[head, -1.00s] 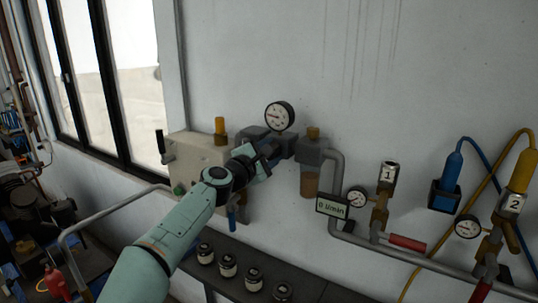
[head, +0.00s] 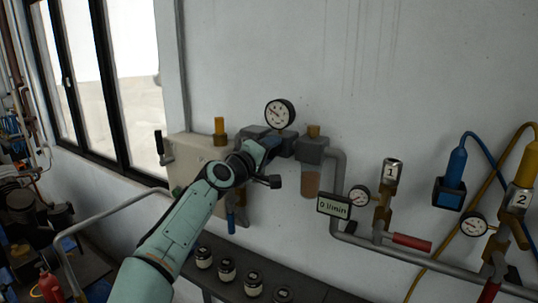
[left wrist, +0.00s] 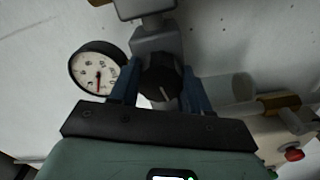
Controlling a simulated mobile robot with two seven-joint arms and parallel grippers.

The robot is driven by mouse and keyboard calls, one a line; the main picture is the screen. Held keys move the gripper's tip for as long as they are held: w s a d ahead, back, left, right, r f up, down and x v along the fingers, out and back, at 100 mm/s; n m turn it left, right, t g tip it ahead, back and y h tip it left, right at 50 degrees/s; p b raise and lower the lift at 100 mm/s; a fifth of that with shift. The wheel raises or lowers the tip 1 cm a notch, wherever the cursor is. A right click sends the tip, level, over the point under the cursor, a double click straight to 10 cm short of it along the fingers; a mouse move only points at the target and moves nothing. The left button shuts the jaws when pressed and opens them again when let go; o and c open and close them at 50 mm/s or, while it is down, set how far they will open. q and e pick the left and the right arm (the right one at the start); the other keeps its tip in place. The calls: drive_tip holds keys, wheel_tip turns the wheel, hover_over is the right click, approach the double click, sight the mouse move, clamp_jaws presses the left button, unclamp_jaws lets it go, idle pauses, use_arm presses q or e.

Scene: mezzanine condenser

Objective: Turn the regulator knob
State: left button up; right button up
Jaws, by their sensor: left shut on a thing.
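The regulator knob (left wrist: 160,78) is a dark round knob with a pale mark, seen in the left wrist view on the grey regulator body (left wrist: 157,41). My left gripper (left wrist: 161,85) has its blue fingers on either side of the knob and is shut on it. In the head view the left gripper (head: 266,147) is at the regulator, below the round white gauge (head: 280,113); the knob is hidden there by the gripper and wrist. The same gauge shows in the left wrist view (left wrist: 98,70). My right gripper is not in view.
A filter bowl (head: 311,180) and a flow display (head: 333,207) reading 0 l/min are right of the regulator. A beige box (head: 190,160) is on the left. Several jars (head: 226,270) stand on the shelf below. Valves and pipes (head: 390,225) run along the right.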

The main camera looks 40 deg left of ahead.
use_arm(q)
drive_tip(key=m+b, duration=0.1)
drive_tip(key=m, duration=0.3)
drive_tip(key=shift+m, duration=0.3)
drive_tip(key=m+b, duration=0.1)
drive_tip(key=m, duration=0.4)
drive_tip(key=shift+r+m, duration=0.15)
drive_tip(key=shift+m, duration=0.15)
drive_tip(key=m+b, duration=0.1)
drive_tip(key=m, duration=0.8)
drive_tip(key=shift+r+m, duration=0.1)
drive_tip(key=shift+m, duration=0.2)
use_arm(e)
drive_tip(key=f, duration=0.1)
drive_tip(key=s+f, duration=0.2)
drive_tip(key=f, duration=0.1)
use_arm(q)
drive_tip(key=shift+s, duration=0.1)
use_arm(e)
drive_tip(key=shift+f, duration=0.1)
use_arm(q)
drive_tip(key=o, duration=0.8)
drive_tip(key=shift+o, duration=1.2)
drive_tip(key=shift+d, duration=0.1)
